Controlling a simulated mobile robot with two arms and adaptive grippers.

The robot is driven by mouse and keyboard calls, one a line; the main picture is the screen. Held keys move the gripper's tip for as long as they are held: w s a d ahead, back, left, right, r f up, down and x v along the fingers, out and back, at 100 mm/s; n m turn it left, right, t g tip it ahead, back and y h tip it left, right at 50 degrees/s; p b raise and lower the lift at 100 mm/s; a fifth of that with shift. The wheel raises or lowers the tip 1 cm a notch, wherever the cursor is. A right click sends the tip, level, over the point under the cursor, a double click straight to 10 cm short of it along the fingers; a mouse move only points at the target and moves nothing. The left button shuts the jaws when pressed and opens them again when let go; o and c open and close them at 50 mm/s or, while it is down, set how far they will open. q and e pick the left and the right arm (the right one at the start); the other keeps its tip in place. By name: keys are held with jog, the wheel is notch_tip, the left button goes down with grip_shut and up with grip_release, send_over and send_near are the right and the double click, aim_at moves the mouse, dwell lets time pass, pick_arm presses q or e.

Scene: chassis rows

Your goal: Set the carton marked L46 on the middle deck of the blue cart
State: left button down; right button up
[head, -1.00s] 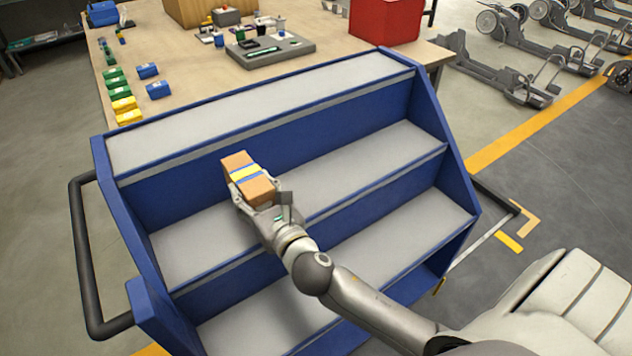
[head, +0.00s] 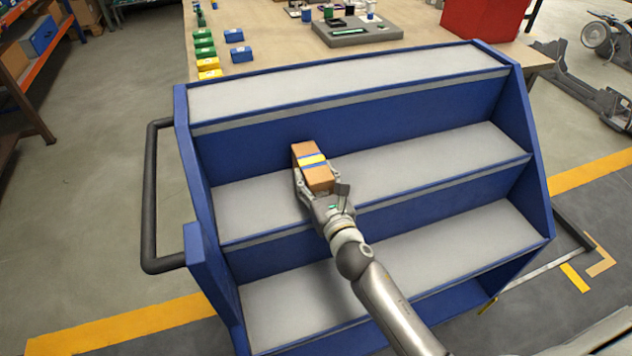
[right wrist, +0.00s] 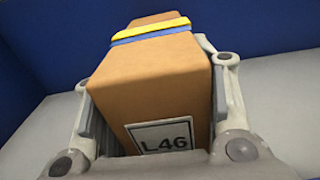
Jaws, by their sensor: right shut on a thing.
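The carton marked L46 (head: 312,165) is a brown box with a yellow and blue band. Its L46 label shows in the right wrist view, where the carton (right wrist: 160,85) fills the middle. My right gripper (head: 318,187) is shut on the carton. It holds the carton in front of the blue back panel, over the middle deck (head: 400,172) of the blue cart (head: 190,150). I cannot tell whether the carton touches the deck. The middle deck is grey and otherwise bare. My left gripper is not in view.
The cart's top deck (head: 345,88) and lower deck (head: 430,250) are empty. A black handle (head: 150,200) stands at the cart's left side. Behind it is a workbench (head: 275,55) with small coloured boxes, a grey tray (head: 360,38) and a red box (head: 485,18).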

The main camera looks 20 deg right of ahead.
dwell(0.3)
jog(key=o, duration=1.3)
jog(key=shift+f, duration=0.1)
jog(key=shift+o, duration=0.2)
jog(key=shift+s, duration=0.2)
jog(key=s, duration=0.5)
jog(key=s+b, duration=0.1)
jog(key=s, duration=0.4)
jog(key=shift+d, duration=0.2)
jog(key=shift+s, duration=0.8)
